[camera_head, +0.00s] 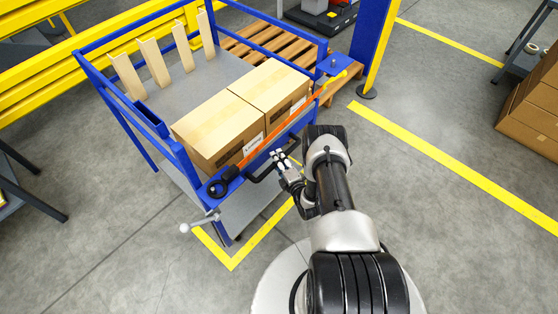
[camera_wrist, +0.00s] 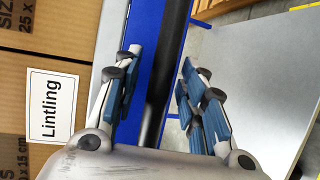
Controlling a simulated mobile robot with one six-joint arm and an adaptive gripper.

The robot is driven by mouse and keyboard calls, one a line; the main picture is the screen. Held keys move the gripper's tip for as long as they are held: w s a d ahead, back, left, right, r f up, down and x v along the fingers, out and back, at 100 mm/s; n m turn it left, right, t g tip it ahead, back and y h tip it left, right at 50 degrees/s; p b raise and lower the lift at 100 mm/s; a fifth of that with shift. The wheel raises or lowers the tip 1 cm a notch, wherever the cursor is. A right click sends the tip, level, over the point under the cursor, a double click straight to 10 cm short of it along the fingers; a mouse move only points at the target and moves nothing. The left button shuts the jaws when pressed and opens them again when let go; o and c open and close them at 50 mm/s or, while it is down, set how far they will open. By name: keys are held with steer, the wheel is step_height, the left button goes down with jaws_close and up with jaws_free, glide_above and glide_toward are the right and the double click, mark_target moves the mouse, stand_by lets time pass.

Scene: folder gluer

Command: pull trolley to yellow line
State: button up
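The trolley (camera_head: 199,88) has a blue frame and grey decks. It stands left of my arm, with a black handle (camera_head: 262,172) on its near side. My gripper (camera_head: 279,157) is at this handle. In the wrist view my gripper (camera_wrist: 160,85) is open, its blue-padded fingers on either side of the black handle bar (camera_wrist: 164,70), with gaps visible. A yellow line (camera_head: 440,155) runs diagonally across the floor to the right. Another yellow floor marking (camera_head: 233,262) forms a corner under the trolley's near end.
Two cardboard boxes (camera_head: 222,118) and several upright cardboard pieces (camera_head: 155,62) are on the trolley. A wooden pallet (camera_head: 275,42) lies behind it, beside a blue and yellow post (camera_head: 375,45). Brown boxes (camera_head: 530,110) stand at the right. Floor around the yellow line is clear.

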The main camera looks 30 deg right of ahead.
steer(key=s+r, duration=0.2)
steer(key=s, duration=1)
steer(key=shift+a, duration=0.3)
